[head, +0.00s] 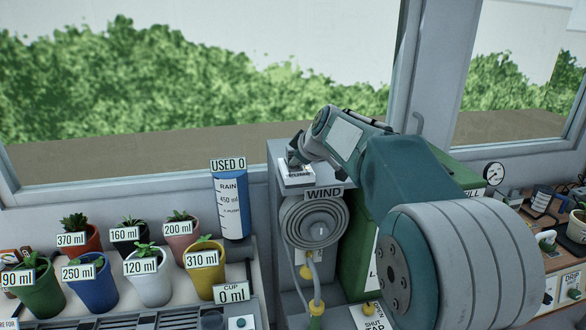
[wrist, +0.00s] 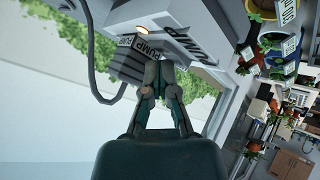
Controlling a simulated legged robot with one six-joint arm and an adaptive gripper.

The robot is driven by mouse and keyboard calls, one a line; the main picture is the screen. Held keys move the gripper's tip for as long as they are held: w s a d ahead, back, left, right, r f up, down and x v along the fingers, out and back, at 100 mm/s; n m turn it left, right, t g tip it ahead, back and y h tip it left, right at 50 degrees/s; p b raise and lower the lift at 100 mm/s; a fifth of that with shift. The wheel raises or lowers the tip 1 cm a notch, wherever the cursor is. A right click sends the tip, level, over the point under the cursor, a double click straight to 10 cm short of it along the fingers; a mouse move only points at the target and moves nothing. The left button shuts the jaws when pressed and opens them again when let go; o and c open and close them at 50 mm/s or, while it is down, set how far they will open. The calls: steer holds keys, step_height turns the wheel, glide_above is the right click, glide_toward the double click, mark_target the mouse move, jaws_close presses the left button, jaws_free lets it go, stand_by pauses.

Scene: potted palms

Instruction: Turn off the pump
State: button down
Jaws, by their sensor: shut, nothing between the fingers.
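The pump's label (wrist: 146,50), reading PUMP, is on a pale block just beyond my fingertips in the wrist view. In the head view this pale block (head: 297,180) sits on top of the grey cabinet. My gripper (wrist: 160,68) is shut and empty, with its fingers right in front of the label. In the head view my gripper (head: 294,157) is at the top of the block; whether it touches cannot be told. A small warm-coloured lamp (wrist: 197,30) appears lit near the label. The switch itself is not clearly seen and may be hidden by the fingers.
Several potted plants, including a yellow pot (head: 206,270), fill the left. A window is behind.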

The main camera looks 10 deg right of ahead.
mark_target(299, 168)
steer(key=shift+f, duration=0.15)
steer(key=shift+d+r, duration=0.15)
steer(key=shift+r, duration=0.4)
steer(key=shift+d+r, duration=0.15)
steer(key=shift+r, duration=1.15)
steer(key=shift+d+r, duration=0.15)
steer(key=shift+r, duration=1.1)
